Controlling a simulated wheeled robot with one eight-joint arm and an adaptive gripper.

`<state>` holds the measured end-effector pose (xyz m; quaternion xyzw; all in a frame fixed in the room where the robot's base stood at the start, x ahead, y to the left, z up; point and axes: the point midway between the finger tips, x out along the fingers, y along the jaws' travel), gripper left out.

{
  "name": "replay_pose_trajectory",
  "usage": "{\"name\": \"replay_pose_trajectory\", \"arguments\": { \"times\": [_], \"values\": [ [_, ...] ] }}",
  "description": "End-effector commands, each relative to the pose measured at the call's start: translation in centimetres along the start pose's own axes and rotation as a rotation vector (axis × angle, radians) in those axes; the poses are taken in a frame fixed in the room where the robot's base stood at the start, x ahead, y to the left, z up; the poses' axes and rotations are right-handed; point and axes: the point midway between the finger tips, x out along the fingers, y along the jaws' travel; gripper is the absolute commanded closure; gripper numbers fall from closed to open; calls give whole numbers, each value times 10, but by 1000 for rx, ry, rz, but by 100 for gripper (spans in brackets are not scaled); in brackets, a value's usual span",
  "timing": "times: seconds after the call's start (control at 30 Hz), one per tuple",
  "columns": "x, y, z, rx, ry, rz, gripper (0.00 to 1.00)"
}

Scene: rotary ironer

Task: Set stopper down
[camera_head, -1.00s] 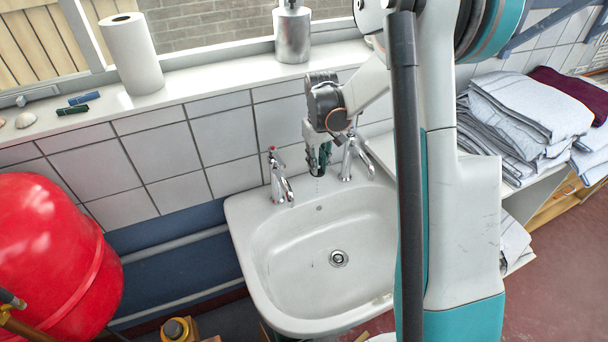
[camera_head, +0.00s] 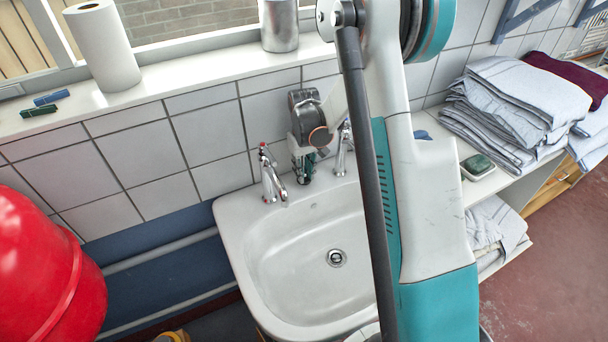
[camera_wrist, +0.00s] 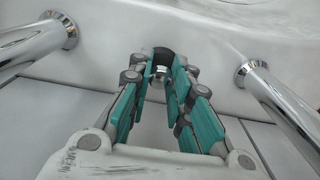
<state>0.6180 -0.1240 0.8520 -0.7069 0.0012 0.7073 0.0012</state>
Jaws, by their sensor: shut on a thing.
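The stopper (camera_wrist: 162,58) shows in the wrist view as a dark piece with a small shiny metal part, between my fingertips. My gripper (camera_wrist: 160,72) is shut on it; the teal finger pads stand on either side. In the head view my gripper (camera_head: 303,176) points down at the back ledge of the white sink (camera_head: 262,262), between the two chrome taps. The stopper cannot be made out clearly there. Whether it touches the ledge I cannot tell. The chrome drain (camera_head: 337,258) lies open in the basin.
The left tap (camera_head: 270,176) and right tap (camera_head: 342,150) stand close on either side of my gripper; both spouts also show in the wrist view. A tiled wall is behind. Folded towels (camera_head: 520,95) and a green soap bar (camera_head: 477,166) sit on the right shelf. The basin is clear.

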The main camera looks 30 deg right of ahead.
Motion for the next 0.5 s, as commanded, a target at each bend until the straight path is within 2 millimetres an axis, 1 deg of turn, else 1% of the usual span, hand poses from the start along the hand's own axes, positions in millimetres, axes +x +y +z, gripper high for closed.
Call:
{"name": "replay_pose_trajectory", "arguments": {
  "times": [0.03, 0.07, 0.27, 0.4, 0.43, 0.47, 0.5],
  "values": [
    [7, 0, 0, 0, 0, 0, 100],
    [8, 0, 0, 0, 0, 0, 100],
    [6, 0, 0, 0, 0, 0, 100],
    [10, 0, 0, 0, 0, 0, 100],
    [10, 0, 0, 0, 0, 0, 79],
    [10, 0, 0, 0, 0, 0, 72],
    [9, 0, 0, 0, 0, 0, 63]
  ]
}}
